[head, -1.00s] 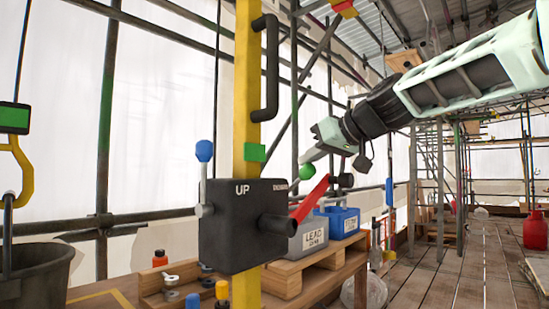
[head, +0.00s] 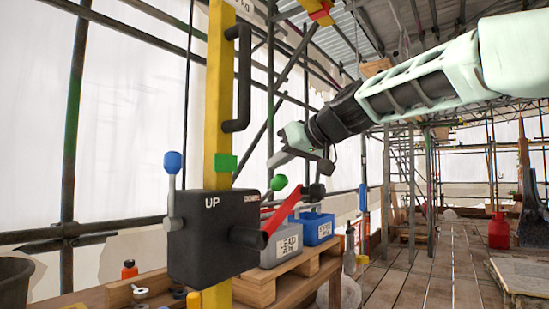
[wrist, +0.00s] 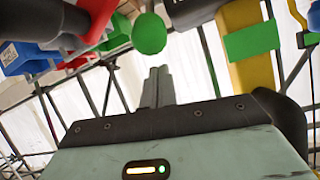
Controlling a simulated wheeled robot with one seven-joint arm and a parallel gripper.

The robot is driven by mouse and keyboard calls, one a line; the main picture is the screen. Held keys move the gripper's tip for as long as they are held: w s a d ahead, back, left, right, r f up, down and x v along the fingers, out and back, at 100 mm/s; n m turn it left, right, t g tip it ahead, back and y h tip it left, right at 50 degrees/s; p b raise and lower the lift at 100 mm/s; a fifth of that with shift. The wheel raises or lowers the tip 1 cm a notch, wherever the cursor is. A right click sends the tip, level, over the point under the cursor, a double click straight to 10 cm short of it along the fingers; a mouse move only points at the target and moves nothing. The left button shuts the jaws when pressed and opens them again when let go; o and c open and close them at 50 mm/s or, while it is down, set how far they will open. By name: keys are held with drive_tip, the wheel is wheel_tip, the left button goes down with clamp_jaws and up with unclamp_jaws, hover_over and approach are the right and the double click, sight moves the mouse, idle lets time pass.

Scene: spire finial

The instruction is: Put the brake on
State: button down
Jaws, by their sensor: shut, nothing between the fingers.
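A dark winch box (head: 205,262) marked UP is fixed to a yellow post (head: 218,100). A lever with a blue knob (head: 173,162) stands upright on its left side. A red crank arm (head: 284,210) slants up from its hub to a black handle (head: 315,192). A green ball knob (head: 278,182) shows behind the box; it also shows in the wrist view (wrist: 149,32). What the green knob is mounted on is mostly hidden. My gripper (head: 271,165) is shut and empty, its tips just above the green knob in the head view. In the wrist view its fingers (wrist: 158,85) point towards the knob.
A black grab handle (head: 238,80) and a green tag (head: 223,163) are on the post. A grey lead weight (head: 280,246) and a blue box (head: 313,228) sit on a pallet behind the crank. A red gas bottle (head: 498,230) stands far right. Plank floor (head: 425,275) is clear at centre right.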

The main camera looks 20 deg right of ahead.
drive_tip(key=shift+d+r, duration=0.1)
drive_tip(key=shift+r, duration=0.7)
drive_tip(key=b+v, duration=0.1)
drive_tip(key=v, duration=0.8)
drive_tip(key=shift+s+f, duration=0.25)
drive_tip(key=shift+f, duration=0.15)
